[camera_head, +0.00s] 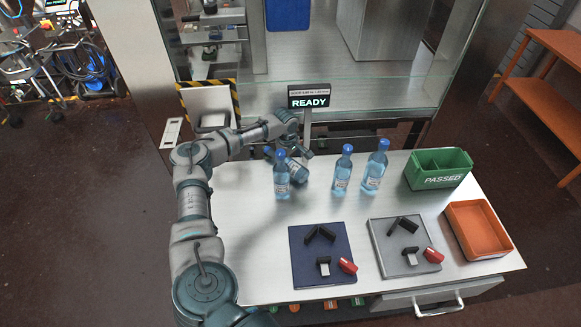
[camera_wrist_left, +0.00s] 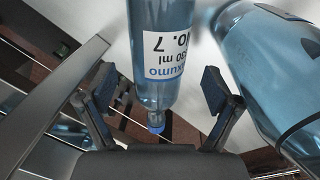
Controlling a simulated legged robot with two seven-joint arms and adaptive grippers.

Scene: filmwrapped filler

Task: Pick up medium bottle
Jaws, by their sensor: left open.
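Several clear blue bottles with blue caps and white labels are on the white table. I cannot tell which is the medium one. My left gripper (camera_head: 292,148) is over the left pair. A second bottle (camera_wrist_left: 265,75) is close at right. My right gripper is not in view.
A green "PASSED" bin (camera_head: 438,181) and an orange tray (camera_head: 458,212) stand at the right. A blue mat (camera_head: 308,272) and a grey mat (camera_head: 390,262) hold small black and red parts at the front. A "READY" sign (camera_head: 309,102) and glass-fronted cabinet are behind.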

